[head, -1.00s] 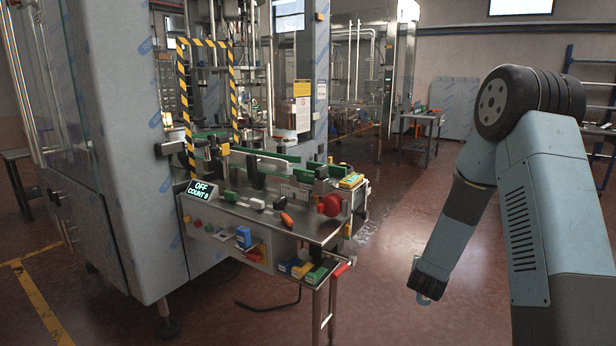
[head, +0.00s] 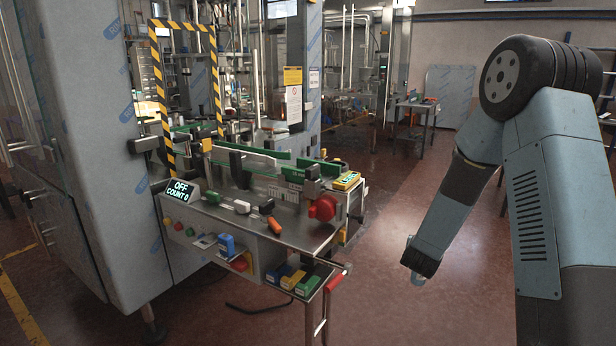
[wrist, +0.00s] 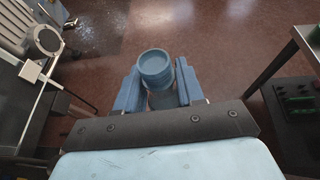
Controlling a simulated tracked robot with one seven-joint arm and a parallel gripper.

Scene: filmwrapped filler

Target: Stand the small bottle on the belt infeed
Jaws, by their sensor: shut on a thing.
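In the head view my gripper (head: 420,262) hangs low at the right, over open floor. The bottle's lower end (head: 417,279) shows faintly below it. The belt infeed is on the machine at the left, where the belt with green guide rails (head: 256,162) runs behind a steel worktop (head: 290,228). My gripper is apart from the machine, to its right.
A lower shelf holds several coloured boxes (head: 292,279). A striped yellow-black frame (head: 160,95) stands over the belt. Floor between machine and arm is clear.

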